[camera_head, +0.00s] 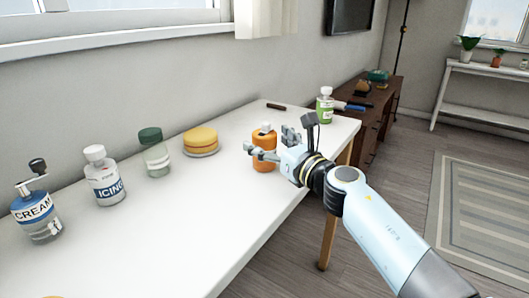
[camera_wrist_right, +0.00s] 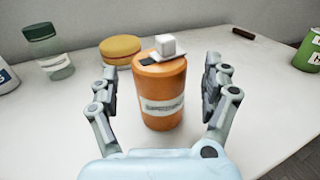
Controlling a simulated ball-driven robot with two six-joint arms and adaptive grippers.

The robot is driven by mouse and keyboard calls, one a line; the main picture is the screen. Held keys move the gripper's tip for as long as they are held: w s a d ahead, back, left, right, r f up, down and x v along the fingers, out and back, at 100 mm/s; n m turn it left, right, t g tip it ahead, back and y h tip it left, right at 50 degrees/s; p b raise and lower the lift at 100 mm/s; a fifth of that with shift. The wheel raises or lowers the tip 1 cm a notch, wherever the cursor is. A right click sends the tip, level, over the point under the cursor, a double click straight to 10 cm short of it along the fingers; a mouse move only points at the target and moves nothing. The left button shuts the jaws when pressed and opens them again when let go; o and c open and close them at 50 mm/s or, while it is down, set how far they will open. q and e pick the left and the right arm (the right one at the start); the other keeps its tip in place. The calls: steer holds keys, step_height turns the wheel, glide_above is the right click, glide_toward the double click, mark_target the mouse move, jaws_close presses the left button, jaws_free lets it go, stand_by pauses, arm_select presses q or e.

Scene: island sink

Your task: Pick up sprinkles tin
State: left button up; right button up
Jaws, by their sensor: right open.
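The sprinkles tin is an orange cylinder (camera_head: 264,152) with a pale label and a small white block on top. It stands upright on the white table, right of centre in the head view. In the right wrist view the tin (camera_wrist_right: 162,92) stands between the two fingers. My right gripper (camera_head: 271,146) is open around the tin, one finger on each side. In the wrist view a gap shows between the tin and each finger (camera_wrist_right: 160,93). The tin's label text is too blurred to read surely. My left gripper is not in view.
A yellow cake (camera_head: 200,139) on a plate, a green-lidded jar (camera_head: 155,155), an icing bottle (camera_head: 105,180) and a cream bottle (camera_head: 38,215) stand to the left. A green bottle (camera_head: 325,105) stands at the far right end. A dark bar (camera_head: 276,106) lies behind.

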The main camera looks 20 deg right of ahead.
steer(key=shift+x, duration=1.2)
steer(key=c, duration=1.4)
